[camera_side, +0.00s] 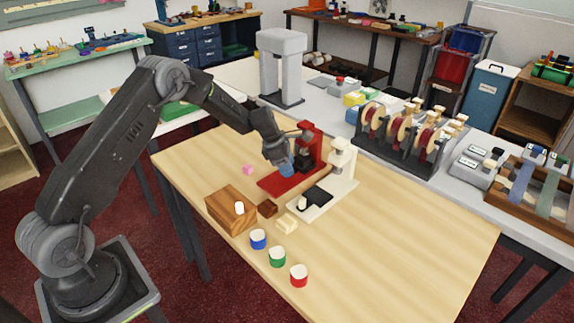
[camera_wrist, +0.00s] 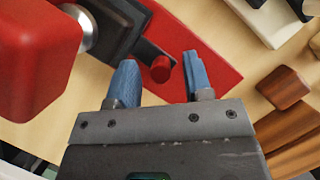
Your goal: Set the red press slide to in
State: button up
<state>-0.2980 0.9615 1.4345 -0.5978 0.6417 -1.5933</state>
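The red press (camera_side: 308,140) stands on its red base (camera_side: 272,183) near the back of the wooden table. In the wrist view its red head (camera_wrist: 35,65) fills the left side, and its red base (camera_wrist: 215,70) lies below. A dark slide (camera_wrist: 118,25) with a small red knob (camera_wrist: 161,68) sits on that base. My gripper (camera_wrist: 160,60) is open, its blue fingers on either side of the red knob, with visible gaps. Whether the fingertips reach down to knob height is unclear. In the side view my gripper (camera_side: 285,170) partly hides the press, and the knob is not visible.
A white press (camera_side: 341,160) stands close to the right. A wooden block (camera_side: 222,209) with a white piece, a brown block (camera_side: 267,208) and a cream block (camera_side: 287,223) lie in front. Blue, green and red cups (camera_side: 299,276) stand nearer. The table's right side is clear.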

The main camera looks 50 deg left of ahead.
grip_shut()
jog(key=shift+w, duration=0.6)
grip_release()
jog(key=shift+r, duration=0.1)
jog(key=v, duration=1.3)
jog(key=shift+s+a+r, duration=0.1)
jog(key=shift+s+r, duration=0.1)
jog(key=shift+r, duration=0.1)
jog(key=shift+r, duration=0.1)
